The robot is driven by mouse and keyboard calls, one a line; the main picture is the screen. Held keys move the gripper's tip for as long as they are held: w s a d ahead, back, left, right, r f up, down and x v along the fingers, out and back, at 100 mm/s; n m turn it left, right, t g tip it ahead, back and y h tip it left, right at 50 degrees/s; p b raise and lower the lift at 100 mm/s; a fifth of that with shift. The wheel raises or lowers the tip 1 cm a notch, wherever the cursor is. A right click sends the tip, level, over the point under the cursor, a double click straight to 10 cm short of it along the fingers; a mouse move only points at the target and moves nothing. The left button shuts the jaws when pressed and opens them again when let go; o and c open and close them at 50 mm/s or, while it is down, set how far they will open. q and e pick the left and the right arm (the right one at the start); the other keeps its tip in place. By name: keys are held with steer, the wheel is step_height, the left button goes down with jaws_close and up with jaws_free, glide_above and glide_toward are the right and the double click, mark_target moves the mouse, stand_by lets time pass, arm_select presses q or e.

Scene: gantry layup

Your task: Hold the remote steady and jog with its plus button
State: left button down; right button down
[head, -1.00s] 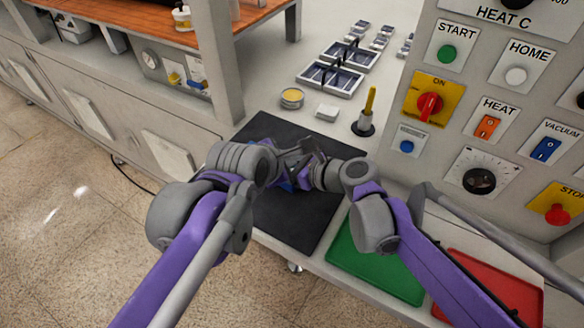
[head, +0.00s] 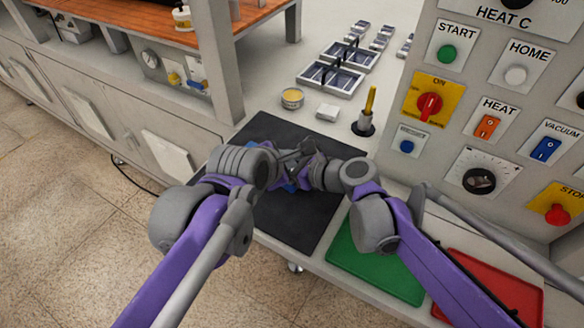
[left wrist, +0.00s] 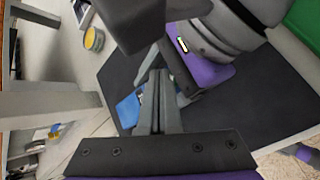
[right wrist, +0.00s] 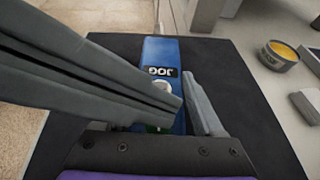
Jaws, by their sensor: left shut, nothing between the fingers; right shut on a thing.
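The blue remote (right wrist: 160,50) carries a JOG label and shows in the right wrist view above the black mat (right wrist: 225,60). My right gripper (right wrist: 165,112) is shut on it. My left gripper (left wrist: 158,75) is shut and empty. In the right wrist view its grey fingers reach in from the left, with their tips over the remote just below the label. A pale round button (right wrist: 160,87) peeks out beside them, and a bit of green (right wrist: 155,128) shows lower down. I cannot tell whether the tips touch a button. In the head view the arms hide most of the remote (head: 289,188).
A green tray (head: 372,262) and a red tray (head: 505,290) lie at the front right. A yellow-topped tin (head: 292,98), a white block (head: 327,112) and a yellow-handled tool (head: 368,110) stand behind the mat. The control panel (head: 470,100) rises at the right.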

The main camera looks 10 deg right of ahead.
arm_select(q)
steer(key=shift+f, duration=0.5)
stand_by(0.6)
steer(key=shift+s+f, duration=0.1)
steer(key=shift+f, duration=0.3)
arm_select(e)
steer(key=shift+w+r, duration=0.1)
steer(key=shift+r, duration=0.05)
stand_by(0.3)
steer(key=shift+d, duration=0.1)
arm_select(q)
steer(key=shift+s+r, duration=0.15)
steer(key=shift+r, duration=0.85)
steer(key=shift+r, duration=2.55)
